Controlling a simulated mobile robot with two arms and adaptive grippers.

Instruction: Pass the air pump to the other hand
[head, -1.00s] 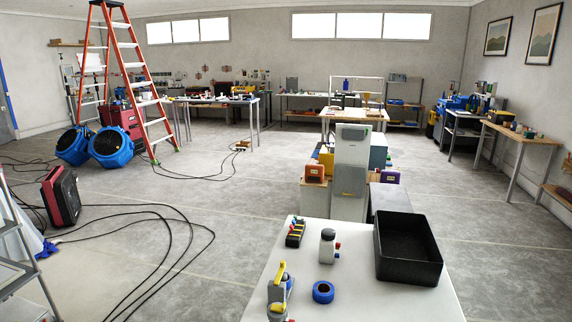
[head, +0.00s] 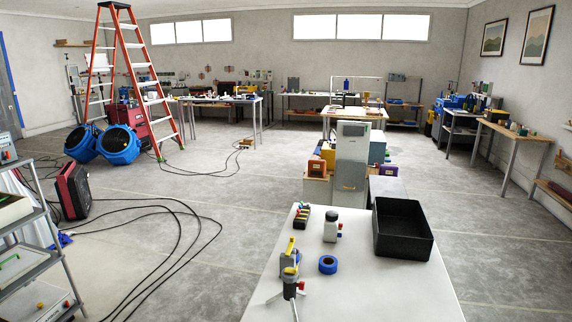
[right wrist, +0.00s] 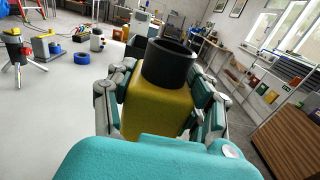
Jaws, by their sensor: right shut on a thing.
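My right gripper (right wrist: 160,92) is shut on a yellow body with a black, open round collar, which appears to be the air pump (right wrist: 152,108). Its teal and grey fingers press on both sides of the yellow body, with the black collar pointing up and away from the wrist. The lower part of the pump is hidden behind my teal wrist housing. Neither gripper shows in the head view, and my left gripper shows in no view.
A white table (head: 372,288) holds a black tray (head: 402,250), a blue ring (head: 328,264), a white dark-capped bottle (head: 331,230) and a small tripod device (head: 290,288). Its near right part is bare. A metal shelf (head: 30,225) stands at the left; cables lie on the floor.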

